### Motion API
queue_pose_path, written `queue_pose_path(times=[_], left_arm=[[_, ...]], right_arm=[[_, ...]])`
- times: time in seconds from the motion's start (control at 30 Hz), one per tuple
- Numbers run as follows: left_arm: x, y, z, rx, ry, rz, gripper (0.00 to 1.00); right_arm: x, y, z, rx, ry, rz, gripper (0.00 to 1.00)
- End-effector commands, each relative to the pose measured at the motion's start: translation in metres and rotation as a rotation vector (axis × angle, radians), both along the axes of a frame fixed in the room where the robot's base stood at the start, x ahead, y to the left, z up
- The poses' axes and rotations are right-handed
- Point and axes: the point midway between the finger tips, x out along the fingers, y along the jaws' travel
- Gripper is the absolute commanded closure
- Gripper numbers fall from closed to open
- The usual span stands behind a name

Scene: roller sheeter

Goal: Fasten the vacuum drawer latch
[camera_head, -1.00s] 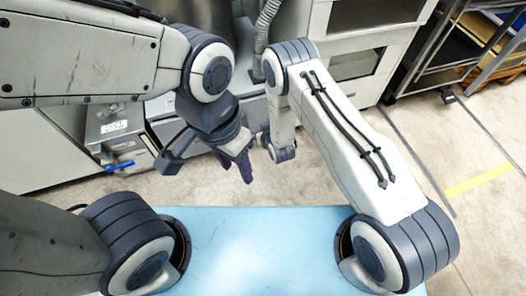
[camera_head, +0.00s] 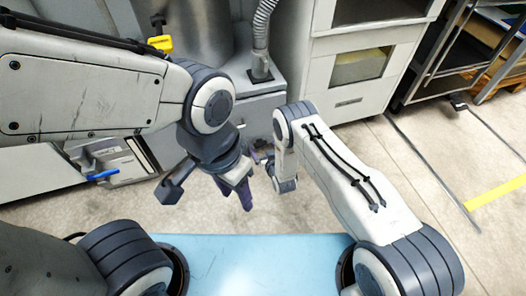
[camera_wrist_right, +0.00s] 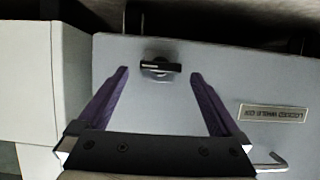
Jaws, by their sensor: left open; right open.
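In the right wrist view a pale grey panel (camera_wrist_right: 215,75) carries a small black turn latch (camera_wrist_right: 160,66), its bar lying nearly level. My right gripper (camera_wrist_right: 160,78) is open, its two purple fingers apart on either side of the latch in the picture, with nothing between them gripped. Contact with the panel cannot be told. In the head view the right gripper (camera_head: 262,153) is small and partly hidden by its own wrist, near the grey machine's front. My left gripper (camera_head: 238,190) is open and empty, its purple fingers pointing down over the floor.
The right wrist view shows a label plate (camera_wrist_right: 272,113) and a bent metal handle (camera_wrist_right: 270,162) on the panel. In the head view a grey hose (camera_head: 262,40) rises from the machine. A blue handle (camera_head: 103,175) is at left and a dark rack (camera_head: 450,60) at right.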

Motion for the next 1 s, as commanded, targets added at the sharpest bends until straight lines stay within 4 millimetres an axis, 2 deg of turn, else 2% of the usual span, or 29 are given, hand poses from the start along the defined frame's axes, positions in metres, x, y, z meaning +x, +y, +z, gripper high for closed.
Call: queue_pose_path(times=[0.13,0.4,0.43,0.57,0.6,0.63,0.67,1.0], left_arm=[[0.0,0.0,-0.0075,0.0,0.0,0.0,0.5],[0.0,0.0,-0.0069,0.0,0.0,0.0,0.5],[0.0,0.0,-0.0069,0.0,0.0,0.0,0.5],[0.0,0.0,-0.0069,0.0,0.0,0.0,0.5],[0.0,0.0,-0.0069,0.0,0.0,0.0,0.5],[0.0,0.0,-0.0069,0.0,0.0,0.0,0.5],[0.0,0.0,-0.0069,0.0,0.0,0.0,0.5],[0.0,0.0,-0.0053,0.0,0.0,0.0,0.5]], right_arm=[[0.0094,0.0029,-0.0047,0.0,0.0,0.0,0.0],[0.0107,0.0035,-0.0038,0.0,0.001,0.0,0.0],[0.0107,0.0035,-0.0038,0.0,0.001,0.0,0.04],[0.0107,0.0034,-0.0039,0.0,0.001,0.0,0.54],[0.0106,0.0033,-0.004,0.0,0.001,0.0,0.69],[0.0105,0.0033,-0.0039,0.0,0.001,0.0,0.8],[0.0105,0.0033,-0.0039,0.0,0.001,0.0,0.86],[0.0098,0.0051,-0.0038,-0.052,-0.016,0.001,0.86]])
